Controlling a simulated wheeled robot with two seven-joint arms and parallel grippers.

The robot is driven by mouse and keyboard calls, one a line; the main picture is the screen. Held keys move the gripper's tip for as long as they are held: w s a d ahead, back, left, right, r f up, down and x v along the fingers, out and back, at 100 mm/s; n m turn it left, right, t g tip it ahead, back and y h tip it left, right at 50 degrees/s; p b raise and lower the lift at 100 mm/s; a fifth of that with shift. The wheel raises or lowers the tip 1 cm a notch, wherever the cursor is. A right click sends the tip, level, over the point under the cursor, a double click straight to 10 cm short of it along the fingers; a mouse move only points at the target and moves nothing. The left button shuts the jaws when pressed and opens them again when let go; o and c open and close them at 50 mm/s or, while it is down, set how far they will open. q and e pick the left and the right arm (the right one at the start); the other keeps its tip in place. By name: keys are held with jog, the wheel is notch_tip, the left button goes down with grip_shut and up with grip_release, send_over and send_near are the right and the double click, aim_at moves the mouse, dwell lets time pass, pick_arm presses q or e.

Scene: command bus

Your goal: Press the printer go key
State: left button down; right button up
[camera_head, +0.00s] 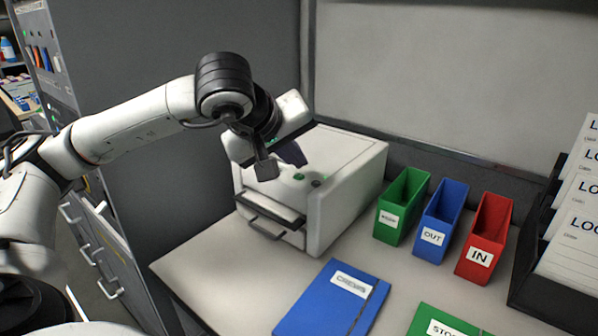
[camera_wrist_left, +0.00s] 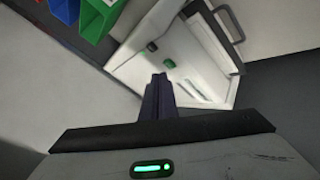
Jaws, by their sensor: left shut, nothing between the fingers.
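The white printer (camera_head: 345,160) stands on the desk against the back panel, with a dark-handled tray at its front. On its top is a green key (camera_head: 298,177), with a dark key (camera_head: 316,183) to its right. In the left wrist view the green key (camera_wrist_left: 169,63) lies just beyond my fingertips, with the dark key (camera_wrist_left: 152,46) up and left of it. My left gripper (camera_head: 298,161) is above the printer top, its dark fingers shut and empty, pointing down near the green key. A small gap shows between tips and key. My right gripper is not in view.
Green (camera_head: 402,205), blue (camera_head: 440,220) and red (camera_head: 486,238) bins stand right of the printer. A blue folder (camera_head: 318,305) and a green one (camera_head: 440,322) lie in front. A dark rack (camera_head: 535,285) of log sheets is at far right.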

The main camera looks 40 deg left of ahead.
aim_at(296, 181)
pick_arm(q)
jog(key=shift+r, duration=0.1)
notch_tip(296, 181, up, 4)
jog(key=p, duration=0.3)
jog(key=shift+r+p, duration=0.4)
jog(key=shift+p, duration=0.15)
dwell(0.5)
jog(key=shift+r, duration=0.1)
